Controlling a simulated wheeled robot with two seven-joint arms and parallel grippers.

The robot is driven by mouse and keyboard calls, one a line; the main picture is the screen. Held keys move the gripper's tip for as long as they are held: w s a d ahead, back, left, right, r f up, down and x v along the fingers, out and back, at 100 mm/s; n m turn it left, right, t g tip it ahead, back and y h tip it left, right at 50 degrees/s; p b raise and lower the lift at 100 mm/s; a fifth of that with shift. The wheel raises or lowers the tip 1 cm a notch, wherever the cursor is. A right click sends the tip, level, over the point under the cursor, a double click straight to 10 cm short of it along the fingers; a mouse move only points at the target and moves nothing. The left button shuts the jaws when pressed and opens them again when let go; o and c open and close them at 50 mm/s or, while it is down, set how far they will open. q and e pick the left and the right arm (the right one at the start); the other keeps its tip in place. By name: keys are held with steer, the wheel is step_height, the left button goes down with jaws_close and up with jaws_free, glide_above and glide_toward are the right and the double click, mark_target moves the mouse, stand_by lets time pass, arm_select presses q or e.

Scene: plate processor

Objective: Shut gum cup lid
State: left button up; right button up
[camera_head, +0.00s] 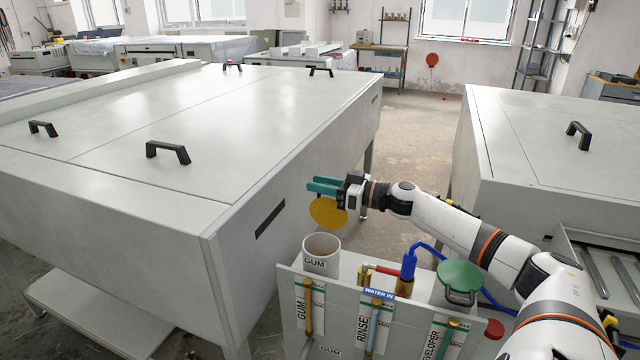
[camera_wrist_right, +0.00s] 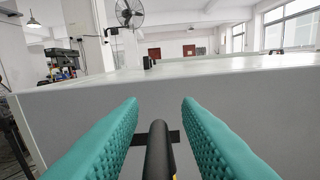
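The gum cup (camera_head: 320,256) is a white cup marked GUM, standing open at the top in the front panel unit. Its yellow round lid (camera_head: 328,212) is raised, tilted up behind the cup. My right gripper (camera_head: 324,186) with teal fingers is at the top of the lid. In the right wrist view the gripper (camera_wrist_right: 160,104) is open, its two ribbed fingers apart. A black bar, apparently the lid's handle (camera_wrist_right: 158,152), lies between them with gaps visible on both sides. My left gripper is not in view.
The large grey plate processor (camera_head: 200,110) stands close behind and left of the gripper. A developer cup with a shut green lid (camera_head: 460,274) and a blue water fitting (camera_head: 408,264) are right of the gum cup. Another grey machine (camera_head: 560,150) stands at the right.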

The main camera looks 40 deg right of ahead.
steer(key=shift+w+a, duration=0.15)
steer(key=shift+w, duration=0.1)
steer(key=shift+c, duration=0.2)
jaws_close()
